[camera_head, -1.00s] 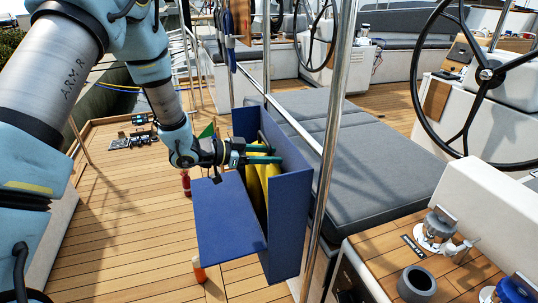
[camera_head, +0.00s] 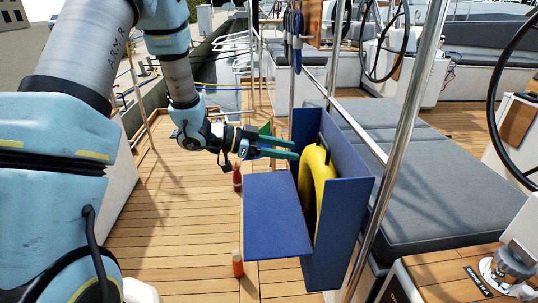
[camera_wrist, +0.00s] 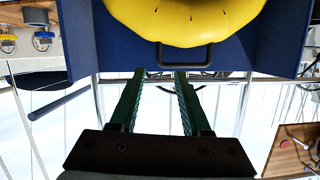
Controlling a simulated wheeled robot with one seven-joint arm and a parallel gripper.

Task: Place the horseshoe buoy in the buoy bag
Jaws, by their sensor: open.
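The yellow horseshoe buoy (camera_head: 317,180) stands upright inside the open blue buoy bag (camera_head: 343,210), which is beside the steel rail. The bag's front flap (camera_head: 276,215) is folded out toward the left. My gripper (camera_head: 297,150), with green fingers, is open and empty at the bag's upper left edge, close to the top of the buoy. In the wrist view, the yellow buoy (camera_wrist: 190,18) lies against the blue bag wall (camera_wrist: 100,35), beyond the fingertips (camera_wrist: 160,75). The buoy's lower part is partly hidden by the flap.
A steel post (camera_head: 400,140) rises right of the bag, in front of a grey cushion (camera_head: 440,190). Red bottles stand on the teak deck, one behind the flap (camera_head: 237,176) and one in front (camera_head: 238,264). The deck at left is clear.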

